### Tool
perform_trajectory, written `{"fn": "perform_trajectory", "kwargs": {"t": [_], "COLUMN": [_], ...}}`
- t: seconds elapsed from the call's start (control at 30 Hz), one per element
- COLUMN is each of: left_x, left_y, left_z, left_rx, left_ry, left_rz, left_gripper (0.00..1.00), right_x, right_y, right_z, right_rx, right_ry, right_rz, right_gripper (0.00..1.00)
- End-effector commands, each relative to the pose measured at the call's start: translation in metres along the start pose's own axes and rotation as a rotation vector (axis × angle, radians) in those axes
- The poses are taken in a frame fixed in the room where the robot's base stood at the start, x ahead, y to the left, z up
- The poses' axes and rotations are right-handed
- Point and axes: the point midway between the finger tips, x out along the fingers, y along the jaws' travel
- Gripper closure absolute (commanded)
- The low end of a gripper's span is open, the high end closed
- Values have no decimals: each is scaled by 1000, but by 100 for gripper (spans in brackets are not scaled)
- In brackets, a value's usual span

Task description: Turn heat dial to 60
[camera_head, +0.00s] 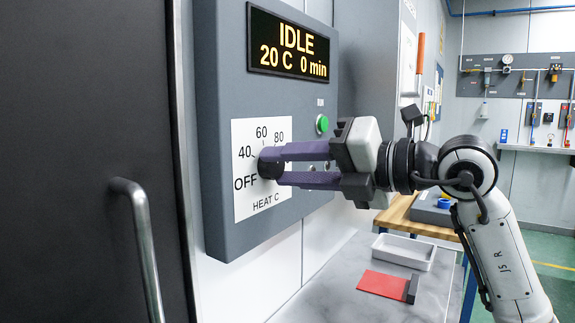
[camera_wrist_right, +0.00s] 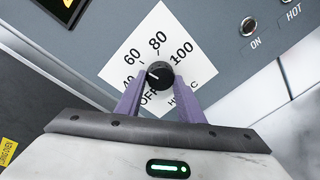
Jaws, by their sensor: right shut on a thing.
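The heat dial is a black round knob on a white scale plate (camera_head: 243,208) marked OFF, 40, 60, 80 and HEAT C. The knob (camera_wrist_right: 160,75) shows clearly in the right wrist view, where 100 is also readable. Its pale mark points left, toward the 40 side; the exact reading is hard to tell. My right gripper (camera_head: 276,166) has its purple fingers shut on the knob, one on each side. In the right wrist view the gripper (camera_wrist_right: 160,88) reaches the knob from below. My left gripper is not in view.
A display (camera_head: 289,45) above reads IDLE, 20 C, 0 min. A green button (camera_head: 322,124) sits right of the scale plate. A dark door with a metal handle (camera_head: 140,245) stands at left. A white tray (camera_head: 404,252) and a red pad (camera_head: 383,284) lie on the counter below.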

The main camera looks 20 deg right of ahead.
Motion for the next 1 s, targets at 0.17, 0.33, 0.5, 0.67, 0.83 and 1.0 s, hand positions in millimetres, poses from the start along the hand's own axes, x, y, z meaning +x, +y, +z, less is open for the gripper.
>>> {"fn": "perform_trajectory", "kwargs": {"t": [0.17,0.33,0.5,0.67,0.83,1.0], "left_x": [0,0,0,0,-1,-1], "left_y": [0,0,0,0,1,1], "left_z": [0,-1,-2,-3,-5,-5], "left_rx": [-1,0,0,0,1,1], "left_ry": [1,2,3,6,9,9], "left_rz": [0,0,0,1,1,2], "left_gripper": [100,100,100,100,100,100], "right_x": [0,0,1,0,0,-1], "right_y": [-1,-1,-1,-1,-1,0], "right_z": [-1,-2,-2,-2,-1,0], "right_rx": [32,39,38,38,37,36], "right_ry": [7,8,8,8,6,4], "right_rz": [-1,0,0,0,1,2], "right_gripper": [88,88,88,54,47,47]}}
